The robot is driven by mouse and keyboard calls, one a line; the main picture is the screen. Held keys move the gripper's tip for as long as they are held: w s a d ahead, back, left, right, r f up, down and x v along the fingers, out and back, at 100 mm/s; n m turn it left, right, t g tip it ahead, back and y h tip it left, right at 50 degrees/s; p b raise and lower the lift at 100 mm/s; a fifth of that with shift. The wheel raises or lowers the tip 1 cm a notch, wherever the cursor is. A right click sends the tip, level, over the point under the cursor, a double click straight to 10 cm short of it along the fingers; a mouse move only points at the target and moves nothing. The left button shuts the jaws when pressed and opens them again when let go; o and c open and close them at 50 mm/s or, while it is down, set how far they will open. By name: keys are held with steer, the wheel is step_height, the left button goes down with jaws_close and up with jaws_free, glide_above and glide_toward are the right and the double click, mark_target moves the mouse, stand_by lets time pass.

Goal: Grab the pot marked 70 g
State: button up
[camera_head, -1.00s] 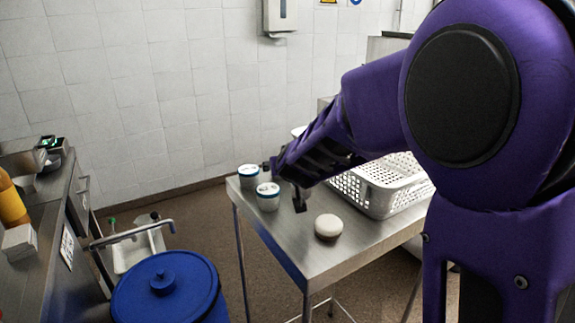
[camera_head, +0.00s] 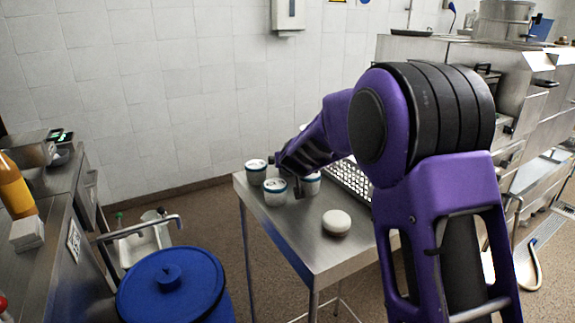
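Several small pots stand on the steel table (camera_head: 318,256). One white and blue-green pot (camera_head: 256,172) is at the far left corner, another (camera_head: 275,193) is just in front of it, and a third (camera_head: 312,184) is partly hidden behind my gripper. A rounded pot with a white top (camera_head: 336,222) stands apart, nearer the front. No weight marking is readable on any of them. My gripper (camera_head: 298,190) points down between the front left pot and the partly hidden pot. Its fingers are small and dark, and their opening does not show clearly.
A white perforated basket (camera_head: 350,182) on the table is mostly hidden by my arm. A blue lidded bin (camera_head: 170,285) stands left of the table. A steel counter (camera_head: 62,225) with an orange bottle (camera_head: 15,188) is at far left. The table's front is clear.

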steer(key=c, duration=1.4)
steer(key=shift+o, duration=0.2)
